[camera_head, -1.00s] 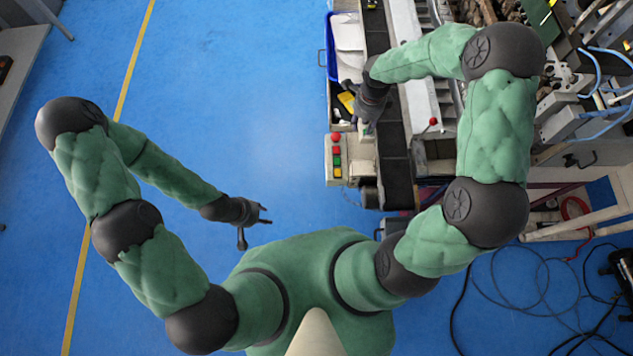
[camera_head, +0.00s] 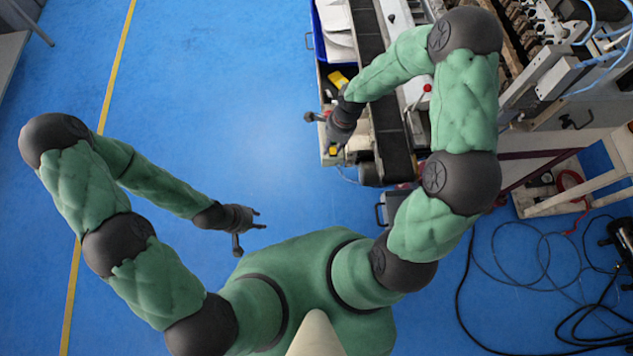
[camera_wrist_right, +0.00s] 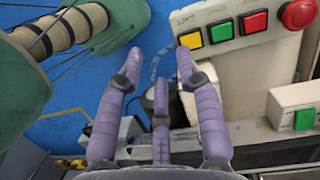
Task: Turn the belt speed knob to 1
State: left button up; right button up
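I cannot clearly pick out the belt speed knob in either view. The control box (camera_wrist_right: 240,30), with yellow, green and red buttons and a red mushroom button (camera_wrist_right: 298,14), shows at the top right of the right wrist view. In the head view my right gripper (camera_head: 324,124) is over this box and hides much of it. My left gripper (camera_head: 257,218) is open and empty over the floor.
The conveyor belt (camera_head: 391,150) runs beside the box. A blue bin (camera_head: 320,40) stands farther back. A second small box with a green button (camera_wrist_right: 304,119) is at the right of the wrist view. Cables (camera_head: 530,245) lie on the floor right. Blue floor at left is clear.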

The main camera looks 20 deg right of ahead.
jog(key=s+a+f+n+b, duration=0.2)
jog(key=a+f+n+b, duration=0.1)
jog(key=f, duration=0.3)
jog(key=s+a+f+n+y+b, duration=0.1)
jog(key=s+a+f+n+b, duration=0.2)
jog(key=f+n, duration=0.1)
jog(key=shift+s+a+f+y+b, duration=0.2)
jog(key=shift+a+f+y+b, duration=0.15)
jog(key=shift+f, duration=0.5)
jog(key=shift+a+f, duration=0.1)
